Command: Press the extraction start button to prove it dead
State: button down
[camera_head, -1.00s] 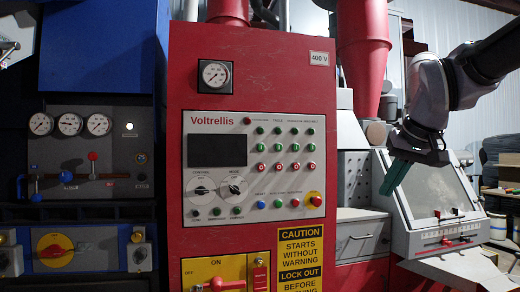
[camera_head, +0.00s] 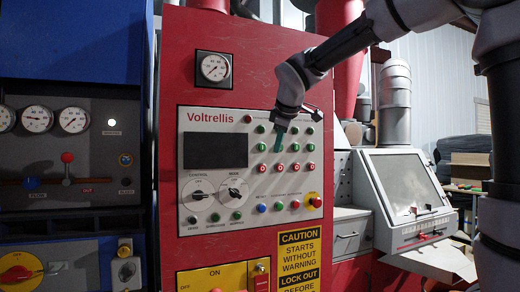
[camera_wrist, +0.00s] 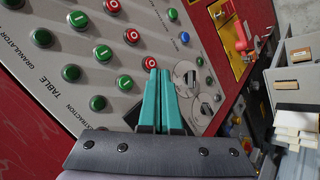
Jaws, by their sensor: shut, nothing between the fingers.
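The red Voltrellis cabinet carries a grey control panel (camera_head: 186,220) with rows of green and red buttons. In the wrist view, the column labelled EXTRACTION has a green lamp or button (camera_wrist: 97,103), a green start button marked I (camera_wrist: 124,81) and a red button marked O (camera_wrist: 150,63). In the head view, this start button (camera_head: 262,147) appears to be in the leftmost column. My gripper (camera_head: 274,150) is shut and empty, its teal fingers in front of the panel, just right of that column. In the wrist view, the fingertips (camera_wrist: 160,70) overlap the panel beside the red O button; contact cannot be told.
Two rotary knobs (camera_head: 199,196) and a red-on-yellow emergency stop (camera_head: 315,201) sit lower on the panel. A yellow ON switch plate (camera_head: 195,279) is below. A console with a sloped screen (camera_head: 400,185) stands to the right, and a blue machine (camera_head: 90,45) to the left.

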jog(key=shift+w+a, duration=0.15)
jog(key=shift+w+a, duration=0.55)
jog(key=shift+w, duration=0.75)
jog(key=shift+w+a, duration=0.5)
jog(key=shift+w, duration=0.8)
jog(key=shift+w+a, duration=0.55)
jog(key=shift+w, duration=0.75)
jog(key=shift+w, duration=0.1)
jog(key=shift+w+a, duration=0.2)
jog(key=shift+w, duration=0.1)
jog(key=shift+w+a, duration=0.15)
jog(key=shift+w, duration=0.25)
jog(key=shift+s+d, duration=0.3)
jog(key=shift+s, duration=0.5)
jog(key=shift+s+d, duration=0.35)
jog(key=shift+s, duration=0.4)
jog(key=shift+s+d, duration=0.3)
jog(key=shift+s, duration=0.5)
jog(key=shift+s+d, duration=0.35)
jog(key=shift+s, duration=0.4)
